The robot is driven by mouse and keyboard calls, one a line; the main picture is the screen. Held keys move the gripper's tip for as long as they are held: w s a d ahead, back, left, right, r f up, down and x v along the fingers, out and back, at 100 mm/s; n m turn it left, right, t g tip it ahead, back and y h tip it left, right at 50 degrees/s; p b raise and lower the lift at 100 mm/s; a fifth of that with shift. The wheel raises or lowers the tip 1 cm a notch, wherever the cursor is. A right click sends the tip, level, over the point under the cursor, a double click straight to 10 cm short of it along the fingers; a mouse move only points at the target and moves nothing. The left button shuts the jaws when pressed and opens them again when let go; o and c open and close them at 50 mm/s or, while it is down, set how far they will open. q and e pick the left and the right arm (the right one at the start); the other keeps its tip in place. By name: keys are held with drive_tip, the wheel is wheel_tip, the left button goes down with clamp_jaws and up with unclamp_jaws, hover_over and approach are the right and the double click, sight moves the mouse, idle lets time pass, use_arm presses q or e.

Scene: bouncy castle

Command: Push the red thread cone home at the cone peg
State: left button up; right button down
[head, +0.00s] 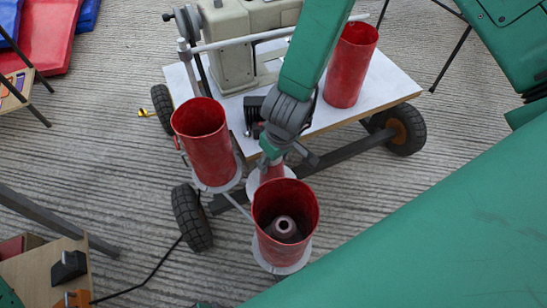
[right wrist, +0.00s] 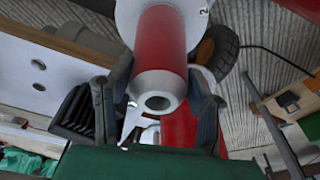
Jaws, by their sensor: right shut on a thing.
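The red thread cone (right wrist: 160,40) has a pale tip with a round hole and sits between the fingers of my right gripper (right wrist: 158,85). In the head view, the cone (head: 272,173) shows only in part below my right gripper (head: 271,150), which is shut on it. The cone's wide end is at a white disc (right wrist: 198,14) marked 2; I cannot tell whether it touches. The cone peg is hidden. My left gripper is not in view.
Red open cylinders stand close by: one at left (head: 203,145), one in front (head: 285,215) with a pale-tipped cone inside, and one (head: 350,65) on the white cart top (head: 390,85). A sewing machine (head: 232,45) stands behind. Cart wheels (head: 191,218) flank the area.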

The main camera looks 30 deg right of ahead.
drive_tip(key=shift+f, duration=0.7)
drive_tip(key=c, duration=0.7)
unclamp_jaws()
drive_tip(key=shift+r, duration=0.1)
drive_tip(key=shift+r, duration=0.3)
wheel_tip(320, 180, up, 11)
drive_tip(key=s, duration=0.2)
drive_tip(key=shift+d, duration=0.2)
